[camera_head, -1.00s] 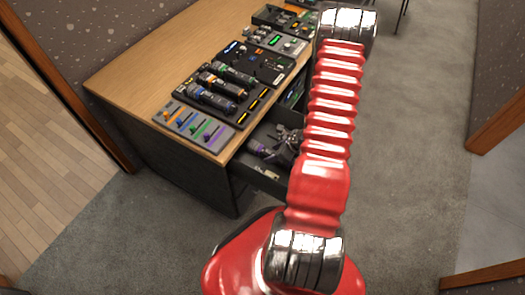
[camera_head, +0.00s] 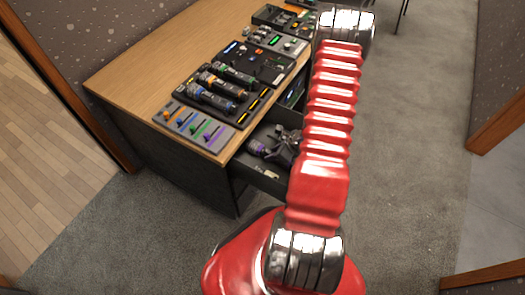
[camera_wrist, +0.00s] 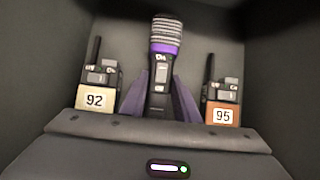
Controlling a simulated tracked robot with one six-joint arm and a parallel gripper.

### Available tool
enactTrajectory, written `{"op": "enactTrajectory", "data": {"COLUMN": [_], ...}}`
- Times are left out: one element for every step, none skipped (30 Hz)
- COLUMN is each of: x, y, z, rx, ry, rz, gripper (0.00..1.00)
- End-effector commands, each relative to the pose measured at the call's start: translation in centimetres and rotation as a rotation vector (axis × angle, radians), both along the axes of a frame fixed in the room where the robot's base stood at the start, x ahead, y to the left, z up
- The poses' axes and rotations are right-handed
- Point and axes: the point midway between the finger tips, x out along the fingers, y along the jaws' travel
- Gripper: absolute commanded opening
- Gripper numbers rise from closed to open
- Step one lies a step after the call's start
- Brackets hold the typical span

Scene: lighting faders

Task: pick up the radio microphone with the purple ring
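The radio microphone with the purple ring (camera_wrist: 162,48) lies in the open drawer, with a ribbed silver head at the top of the wrist view and a dark handle below. It also shows in the head view (camera_head: 257,148), towards the drawer's left end. My gripper (camera_wrist: 160,82) is over the drawer, with its two dark purplish fingers on either side of the handle. The fingers look open; I cannot tell whether they touch the handle. In the head view, my gripper (camera_head: 285,142) is just right of the microphone, partly hidden by my red arm.
Two radio packs lie beside the microphone, one marked 92 (camera_wrist: 97,95) and one marked 95 (camera_wrist: 223,104). The drawer (camera_head: 240,169) has close dark walls. The desk (camera_head: 130,75) above carries fader panels (camera_head: 196,128) and several other microphones (camera_head: 212,98).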

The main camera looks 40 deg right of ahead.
Motion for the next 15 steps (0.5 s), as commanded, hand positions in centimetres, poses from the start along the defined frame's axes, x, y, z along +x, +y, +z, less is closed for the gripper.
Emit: {"op": "enactTrajectory", "data": {"x": [0.00,0.00,0.00,0.00,0.00,0.00,0.00,0.00,-0.01,-0.01,-0.01,-0.01,0.03,0.03,0.03], "y": [-0.01,-0.01,-0.01,-0.01,-0.01,-0.02,-0.02,-0.02,-0.02,-0.02,-0.02,-0.02,-0.04,-0.04,-0.04], "z": [0.00,0.00,0.00,0.00,0.00,0.01,0.01,0.01,0.00,0.00,0.00,0.00,0.03,0.03,0.03], "rx": [0.000,0.000,0.000,0.000,0.000,0.000,0.000,0.000,0.000,0.000,0.000,0.000,0.000,0.000,0.000], "ry": [0.000,0.000,0.000,0.000,0.000,0.000,0.000,0.000,0.000,0.000,0.000,0.000,-0.001,-0.001,-0.001], "rz": [0.000,0.000,0.000,0.000,0.000,0.000,0.000,0.000,0.000,0.000,0.000,0.000,-0.001,-0.001,-0.001], "gripper": [0.22,0.20,0.17,0.15,0.13,0.10,0.08,0.06,0.03,0.01,0.00,0.00,0.00,0.00,0.00]}}
